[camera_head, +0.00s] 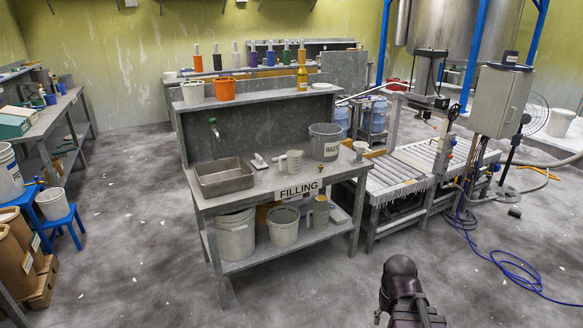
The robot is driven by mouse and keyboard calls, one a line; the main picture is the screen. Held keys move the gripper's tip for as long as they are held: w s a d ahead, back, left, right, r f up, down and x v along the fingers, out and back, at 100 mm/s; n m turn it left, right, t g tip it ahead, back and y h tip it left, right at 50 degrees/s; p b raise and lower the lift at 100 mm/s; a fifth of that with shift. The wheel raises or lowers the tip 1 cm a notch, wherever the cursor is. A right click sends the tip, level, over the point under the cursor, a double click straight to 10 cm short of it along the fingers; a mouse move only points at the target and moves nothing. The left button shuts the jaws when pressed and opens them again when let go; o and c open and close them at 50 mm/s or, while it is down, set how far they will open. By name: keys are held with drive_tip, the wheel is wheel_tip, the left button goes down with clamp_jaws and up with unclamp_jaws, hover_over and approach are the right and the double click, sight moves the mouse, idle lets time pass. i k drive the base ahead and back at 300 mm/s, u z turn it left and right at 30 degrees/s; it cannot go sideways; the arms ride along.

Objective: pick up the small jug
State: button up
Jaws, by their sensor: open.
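A small pale jug (293,160) with a side handle stands upright on the top of the grey metal filling bench (262,186). It is between a scoop-like tool and a grey pail. Another jug-like vessel (321,213), grey-green with a handle, stands on the bench's lower shelf. My gripper (404,312) is at the bottom edge, dark and partly cut off by the frame. It is open, well in front of the bench and to the right of the small jug, touching nothing. Its fingertips are hard to make out.
A grey waste pail (324,142) stands right of the jug, and a metal sink basin (222,176) is to the left. A raised shelf (262,98) runs behind. A roller conveyor (395,172) adjoins at right. A blue hose (515,272) lies on the floor. The floor in front is clear.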

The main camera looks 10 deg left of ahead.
sight(294, 158)
drive_tip(key=z, duration=0.35)
drive_tip(key=i, duration=0.85)
drive_tip(key=z, duration=0.4)
drive_tip(key=i, duration=1.75)
drive_tip(key=u, duration=1)
drive_tip(key=i, duration=0.9)
drive_tip(key=u, duration=0.45)
